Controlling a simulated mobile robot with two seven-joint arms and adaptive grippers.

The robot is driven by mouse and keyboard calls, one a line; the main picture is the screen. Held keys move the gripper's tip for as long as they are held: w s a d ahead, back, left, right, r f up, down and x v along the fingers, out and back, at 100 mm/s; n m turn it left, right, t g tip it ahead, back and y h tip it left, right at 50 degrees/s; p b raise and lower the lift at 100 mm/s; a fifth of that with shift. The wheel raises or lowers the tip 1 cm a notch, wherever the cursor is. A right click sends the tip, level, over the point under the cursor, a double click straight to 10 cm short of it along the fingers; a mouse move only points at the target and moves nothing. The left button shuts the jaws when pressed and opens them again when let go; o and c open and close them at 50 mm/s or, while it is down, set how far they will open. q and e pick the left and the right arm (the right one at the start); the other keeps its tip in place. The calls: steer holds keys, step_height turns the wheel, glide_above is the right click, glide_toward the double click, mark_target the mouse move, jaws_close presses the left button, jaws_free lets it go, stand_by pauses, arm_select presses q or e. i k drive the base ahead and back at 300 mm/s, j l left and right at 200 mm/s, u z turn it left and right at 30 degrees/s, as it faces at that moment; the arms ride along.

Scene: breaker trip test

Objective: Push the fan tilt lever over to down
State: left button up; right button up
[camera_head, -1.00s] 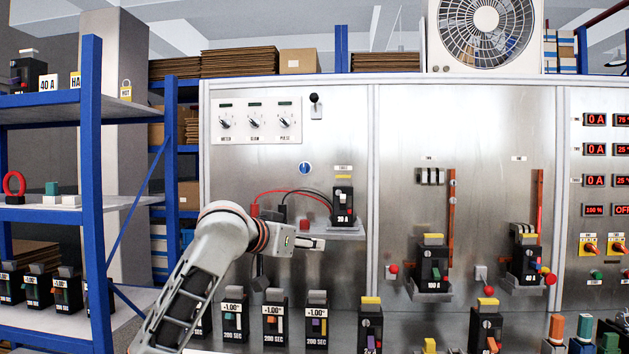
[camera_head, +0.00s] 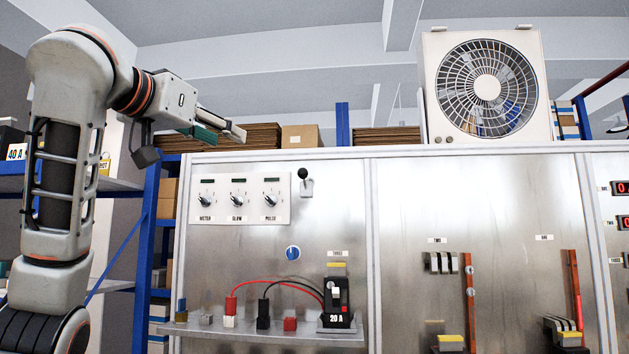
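The lever that looks like the fan tilt lever (camera_head: 303,174) has a black ball knob and sits on a small white plate (camera_head: 306,189) at the panel's upper left. Its knob is at the top end of the plate. A white box fan (camera_head: 487,88) stands on top of the panel. My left gripper (camera_head: 238,134) is above and left of the lever, near the panel's top edge and clear of the lever. It points right and appears empty; its finger gap is not clear. My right gripper is not in view.
Left of the lever is a white plate with three dials (camera_head: 239,200). Below are a blue knob (camera_head: 293,253) and a 20 A breaker (camera_head: 337,303) on a shelf with red and black leads. Cardboard stacks (camera_head: 253,138) stand behind. Bare panel lies right of the lever.

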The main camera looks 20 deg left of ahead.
mark_target(303, 173)
steer(key=i, duration=1)
